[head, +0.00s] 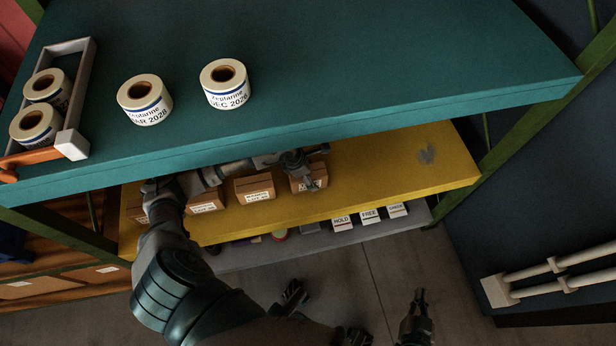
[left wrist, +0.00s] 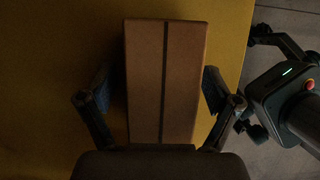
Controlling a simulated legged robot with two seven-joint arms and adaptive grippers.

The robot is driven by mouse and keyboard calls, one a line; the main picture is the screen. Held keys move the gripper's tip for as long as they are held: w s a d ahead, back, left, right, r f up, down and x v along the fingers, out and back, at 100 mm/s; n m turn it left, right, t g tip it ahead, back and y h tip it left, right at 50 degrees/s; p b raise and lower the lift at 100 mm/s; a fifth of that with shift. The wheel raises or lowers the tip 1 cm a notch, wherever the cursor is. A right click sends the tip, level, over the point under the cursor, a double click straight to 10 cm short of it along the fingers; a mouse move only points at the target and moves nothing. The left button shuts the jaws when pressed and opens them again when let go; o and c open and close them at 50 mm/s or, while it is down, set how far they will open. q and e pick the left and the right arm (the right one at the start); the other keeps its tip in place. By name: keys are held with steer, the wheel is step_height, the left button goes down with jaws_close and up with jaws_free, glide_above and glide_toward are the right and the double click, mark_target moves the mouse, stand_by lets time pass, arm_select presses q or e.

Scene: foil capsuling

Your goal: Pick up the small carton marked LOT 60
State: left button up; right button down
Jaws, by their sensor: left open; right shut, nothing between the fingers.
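Several small brown cartons with white labels stand in a row on the yellow middle shelf (head: 425,175). The labels are too small to read surely, so I cannot tell which is LOT 60. My left gripper (head: 308,170) is over the rightmost carton (head: 309,184) and partly hides it. In the left wrist view the open fingers of my left gripper (left wrist: 158,95) stand on either side of a carton (left wrist: 165,60), with a gap on both sides. Another carton (head: 255,187) stands just left of it, then one more (head: 206,200). My right gripper (head: 420,298) is shut and empty, low over the floor.
The teal top shelf (head: 400,60) overhangs the cartons and holds label rolls (head: 145,99) and a tray (head: 80,85). White blocks marked HOLD (head: 342,221) and FREE (head: 370,215) stand on the grey lower shelf. The yellow shelf is clear right of the cartons.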

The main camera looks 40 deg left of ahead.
arm_select(q)
steer(key=shift+f, duration=0.25)
stand_by(0.4)
steer(key=c, duration=1.4)
